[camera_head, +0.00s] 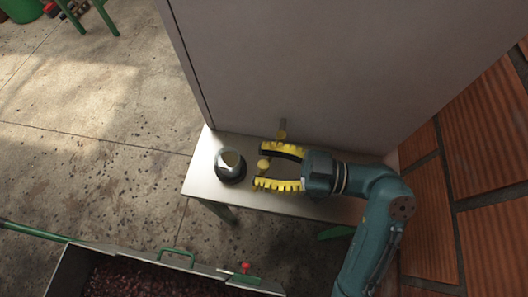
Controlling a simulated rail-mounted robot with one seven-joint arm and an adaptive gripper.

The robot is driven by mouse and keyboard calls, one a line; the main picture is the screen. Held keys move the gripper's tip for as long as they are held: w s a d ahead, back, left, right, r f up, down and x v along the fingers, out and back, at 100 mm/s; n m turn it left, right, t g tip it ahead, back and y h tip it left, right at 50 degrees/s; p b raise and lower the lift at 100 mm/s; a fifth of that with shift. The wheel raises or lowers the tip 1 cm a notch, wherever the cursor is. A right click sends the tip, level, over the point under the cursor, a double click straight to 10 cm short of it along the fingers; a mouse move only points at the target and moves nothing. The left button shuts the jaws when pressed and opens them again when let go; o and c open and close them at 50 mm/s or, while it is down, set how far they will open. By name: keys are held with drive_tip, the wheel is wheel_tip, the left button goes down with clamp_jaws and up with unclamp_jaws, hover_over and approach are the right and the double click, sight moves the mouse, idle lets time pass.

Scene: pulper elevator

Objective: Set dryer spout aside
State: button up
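A dark, rounded piece with a pale opening on top, which looks like the dryer spout (230,168), stands on the left part of a light metal bench. My gripper (261,166) is over the bench just right of it, its two yellow toothed fingers spread wide and pointing left toward the spout. The fingers appear apart from the spout, with a small gap. A small yellow knob-like thing (263,164) shows between the fingertips; I cannot tell what it belongs to.
The bench (200,178) stands against a tall grey panel (320,70). A small brownish piece (283,127) shows at the panel behind my gripper. A brick wall (490,150) is at right. A trough of dark red berries (130,280) lies in front. Floor at left is open.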

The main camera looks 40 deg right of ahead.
sight(264, 164)
wheel_tip(264, 164, up, 10)
drive_tip(key=shift+r, duration=0.1)
idle(0.4)
